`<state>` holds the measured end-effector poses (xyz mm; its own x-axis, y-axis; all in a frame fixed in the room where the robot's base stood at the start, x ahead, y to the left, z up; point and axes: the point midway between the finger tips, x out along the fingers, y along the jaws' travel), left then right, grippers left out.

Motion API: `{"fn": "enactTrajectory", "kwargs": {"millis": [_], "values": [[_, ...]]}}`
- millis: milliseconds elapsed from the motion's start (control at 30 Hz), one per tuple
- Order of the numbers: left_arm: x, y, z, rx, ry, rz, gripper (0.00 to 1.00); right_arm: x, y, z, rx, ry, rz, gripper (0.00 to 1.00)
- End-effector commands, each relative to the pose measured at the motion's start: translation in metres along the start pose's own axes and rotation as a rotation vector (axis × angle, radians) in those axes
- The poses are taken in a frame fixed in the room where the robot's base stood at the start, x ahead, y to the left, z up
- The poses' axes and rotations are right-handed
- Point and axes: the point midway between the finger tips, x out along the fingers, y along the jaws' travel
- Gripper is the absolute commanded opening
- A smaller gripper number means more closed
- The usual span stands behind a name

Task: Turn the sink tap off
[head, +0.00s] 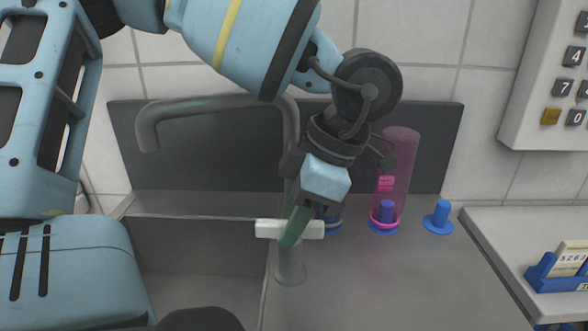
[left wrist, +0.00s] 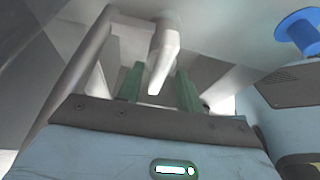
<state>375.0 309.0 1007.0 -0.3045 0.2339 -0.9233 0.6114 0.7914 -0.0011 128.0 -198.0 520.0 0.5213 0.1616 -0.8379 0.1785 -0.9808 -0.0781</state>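The grey sink tap (head: 290,262) stands at the right edge of the basin, its spout (head: 148,135) bent over to the left. No water stream shows under the spout. The tap's white handle (head: 265,229) lies crosswise low on the post. My left gripper (head: 293,232) is at the handle, its green finger in front of the white bar. In the left wrist view, the two green fingers of the left gripper (left wrist: 158,86) are apart, with the white handle (left wrist: 164,55) between them and gaps beside it. My right gripper is not in view.
The sink basin (head: 195,260) lies left of the tap. A pink transparent cylinder (head: 402,160) and a blue peg (head: 438,217) stand behind right. A keypad panel (head: 545,75) is on the wall at right, and a blue card holder (head: 555,275) is below. The counter's front is clear.

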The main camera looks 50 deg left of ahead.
Motion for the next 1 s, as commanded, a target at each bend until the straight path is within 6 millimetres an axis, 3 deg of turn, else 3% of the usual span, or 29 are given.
{"fn": "enactTrajectory", "kwargs": {"millis": [267,700,1000], "values": [[-0.006,0.0,0.0,0.0,-0.002,0.002,0.36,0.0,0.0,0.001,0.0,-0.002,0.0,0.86],[-0.068,0.001,0.0,0.0,-0.002,0.002,0.36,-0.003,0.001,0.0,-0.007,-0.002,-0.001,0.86],[-0.078,0.0,0.0,0.001,0.0,-0.001,0.36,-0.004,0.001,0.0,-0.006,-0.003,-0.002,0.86]]}}
